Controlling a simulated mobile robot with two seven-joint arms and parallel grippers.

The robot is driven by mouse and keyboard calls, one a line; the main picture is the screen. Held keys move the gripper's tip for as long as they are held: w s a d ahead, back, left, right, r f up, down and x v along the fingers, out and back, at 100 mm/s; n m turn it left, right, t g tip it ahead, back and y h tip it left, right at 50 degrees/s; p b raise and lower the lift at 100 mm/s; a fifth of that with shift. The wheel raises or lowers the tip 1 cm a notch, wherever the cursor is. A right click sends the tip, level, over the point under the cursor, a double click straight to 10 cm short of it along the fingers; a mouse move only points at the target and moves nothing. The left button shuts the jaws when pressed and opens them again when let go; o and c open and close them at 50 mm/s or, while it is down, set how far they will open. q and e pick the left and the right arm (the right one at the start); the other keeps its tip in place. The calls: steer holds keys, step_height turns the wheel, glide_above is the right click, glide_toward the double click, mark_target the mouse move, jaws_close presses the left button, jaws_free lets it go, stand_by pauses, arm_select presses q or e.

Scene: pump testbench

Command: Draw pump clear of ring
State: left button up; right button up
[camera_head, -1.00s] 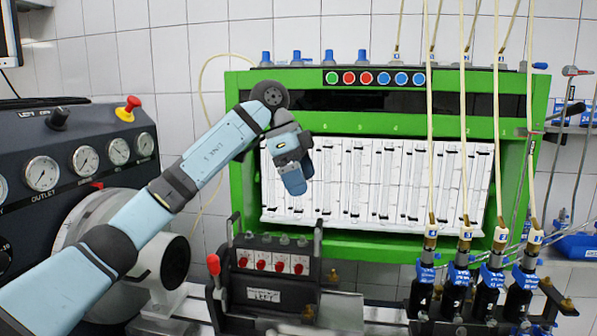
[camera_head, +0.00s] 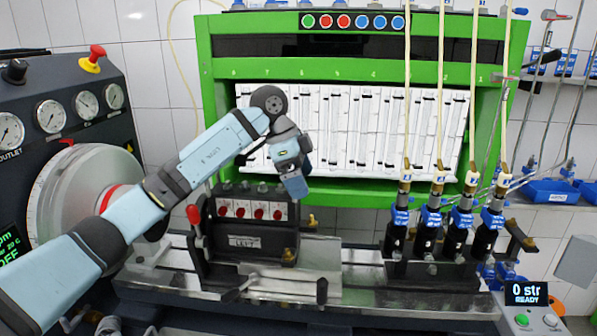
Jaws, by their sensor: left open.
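A dark pump (camera_head: 246,228) with a row of red knobs and a white label stands upright on the metal bench bed, below the green frame. I take it for the task's pump. A red ring (camera_head: 113,196) shows on the face of the large white drum (camera_head: 75,185) at the left, partly hidden behind my left arm. There is a visible gap between the drum and the pump. My left arm crosses in front of the drum. Its gripper (camera_head: 296,184) is open, above and to the right of the pump in the picture; nothing shows in it. My right gripper is not in view.
The green frame (camera_head: 480,120) holds white graduated tubes (camera_head: 350,130). Several black-and-blue injectors (camera_head: 426,235) with hoses stand at right. A gauge panel (camera_head: 85,90) stands at left. The bench bed (camera_head: 365,285) is clear between pump and injectors. A small display (camera_head: 526,293) reads "0 str READY".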

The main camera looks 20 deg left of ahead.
arm_select(q)
steer(key=shift+c, duration=0.2)
steer(key=c, duration=1.8)
steer(key=shift+r+p, duration=0.1)
steer(key=shift+p, duration=0.25)
steer(key=shift+d, duration=0.1)
steer(key=shift+w+d+p, duration=0.15)
steer(key=shift+d+p, duration=0.1)
steer(key=shift+d, duration=0.25)
steer(key=shift+w+d+p, duration=0.15)
steer(key=shift+d+p, duration=0.05)
steer(key=shift+d, duration=0.45)
